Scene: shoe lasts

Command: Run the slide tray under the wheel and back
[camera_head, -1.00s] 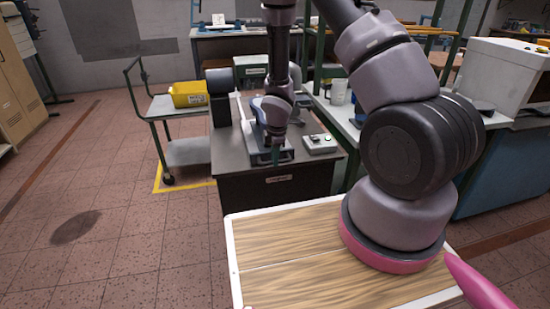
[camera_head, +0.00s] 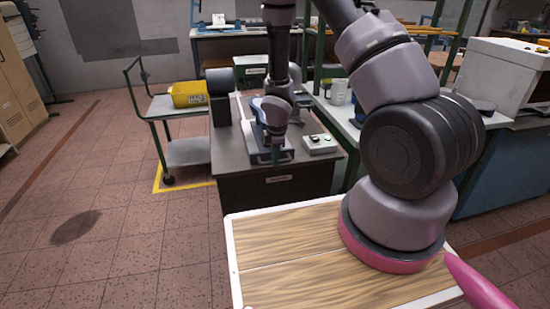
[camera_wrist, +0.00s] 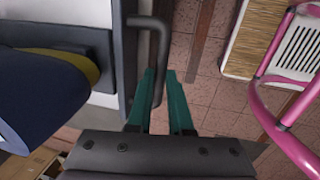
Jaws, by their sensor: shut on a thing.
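The slide tray (camera_head: 259,155) is a grey metal piece on the dark bench, partly hidden behind my arm in the head view. Its dark bar handle (camera_wrist: 152,22) shows in the wrist view along the tray's edge. My gripper (camera_wrist: 160,75) has green fingers, shut on the handle, one on each side of it. In the head view my gripper (camera_head: 275,155) is at the tray's near end. A dark blue rounded piece with a yellow edge (camera_wrist: 45,105) lies at the left in the wrist view. I cannot make out the wheel clearly.
A control box (camera_head: 319,144) with buttons sits right of the tray. A black housing (camera_head: 220,83) stands at the bench's back left. The tiled floor (camera_head: 120,235) at front left is clear.

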